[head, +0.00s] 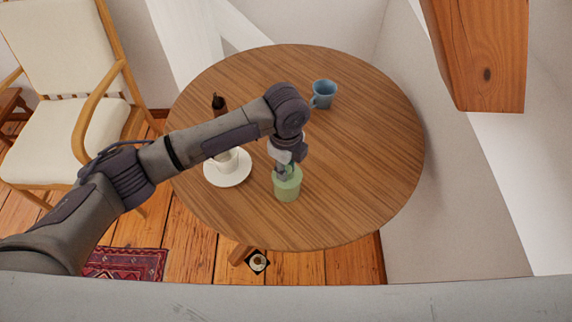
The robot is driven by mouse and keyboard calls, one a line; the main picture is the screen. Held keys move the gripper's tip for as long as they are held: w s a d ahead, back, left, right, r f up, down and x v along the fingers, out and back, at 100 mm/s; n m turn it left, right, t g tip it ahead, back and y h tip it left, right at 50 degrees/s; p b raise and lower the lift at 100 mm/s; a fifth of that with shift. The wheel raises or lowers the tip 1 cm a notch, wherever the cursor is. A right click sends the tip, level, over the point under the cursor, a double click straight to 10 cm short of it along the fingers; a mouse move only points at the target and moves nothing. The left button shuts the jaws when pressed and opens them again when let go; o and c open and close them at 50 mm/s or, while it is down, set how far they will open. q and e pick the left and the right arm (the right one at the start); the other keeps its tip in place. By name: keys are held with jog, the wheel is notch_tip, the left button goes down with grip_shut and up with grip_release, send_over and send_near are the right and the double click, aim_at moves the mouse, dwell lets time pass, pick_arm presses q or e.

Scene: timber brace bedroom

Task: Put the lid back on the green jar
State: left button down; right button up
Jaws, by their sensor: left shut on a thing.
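The green jar (287,190) stands upright on the round wooden table, near its front edge. My left gripper (284,171) reaches down over the top of the jar from the left. It is shut on the green lid (295,172), which is largely hidden by the fingers and sits at the jar's mouth. I cannot tell whether the lid is seated on the rim or slightly above it. My right gripper is not in view.
A white cup (224,162) on a white saucer (229,180) stands left of the jar, beneath my forearm. A dark bottle (218,104) and a blue mug (323,93) are farther back. The table's right side (375,150) is clear. A timber beam (478,55) hangs at upper right.

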pick_arm(q)
jog(key=shift+r+p, duration=0.1)
jog(key=shift+p, duration=0.65)
dwell(1.0)
jog(key=shift+f+p, duration=0.2)
jog(key=shift+p, duration=0.25)
dwell(1.0)
jog(key=shift+p, duration=0.35)
dwell(0.5)
jog(key=shift+c, duration=2.1)
grip_release()
jog(key=shift+r, duration=0.1)
jog(key=shift+r+p, duration=3.4)
jog(key=shift+p, duration=0.35)
